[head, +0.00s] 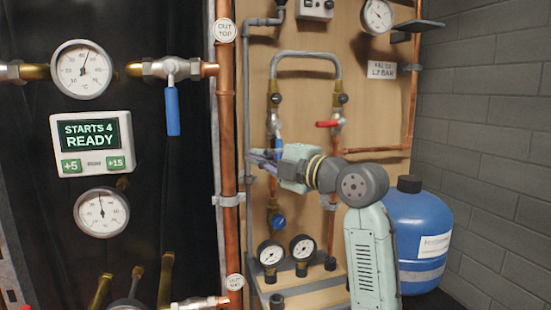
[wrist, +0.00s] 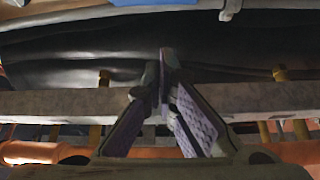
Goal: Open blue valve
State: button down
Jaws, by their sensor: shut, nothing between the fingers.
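A blue lever handle (head: 172,110) hangs straight down from a silver valve body on the upper left pipe. A second, smaller blue handle (head: 277,122) is on the left leg of the looped pipe, just above my gripper, partly hidden by it. A round blue knob (head: 278,221) sits lower on that pipe. My gripper (head: 256,157) is in front of the wooden board, pointing left, level with the middle of the looped pipe. In the wrist view its purple-padded fingers (wrist: 164,72) meet at the tips, with nothing between them. I cannot tell whether it touches the pipe.
A red handle (head: 328,124) is on the right leg of the looped pipe. A tall copper pipe (head: 227,130) stands left of my gripper. Two gauges (head: 286,251) are below it. A blue tank (head: 418,225) stands at the right by a brick wall (head: 492,140).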

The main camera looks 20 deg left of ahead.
jog(key=v, duration=1)
jog(key=shift+s+r, duration=0.1)
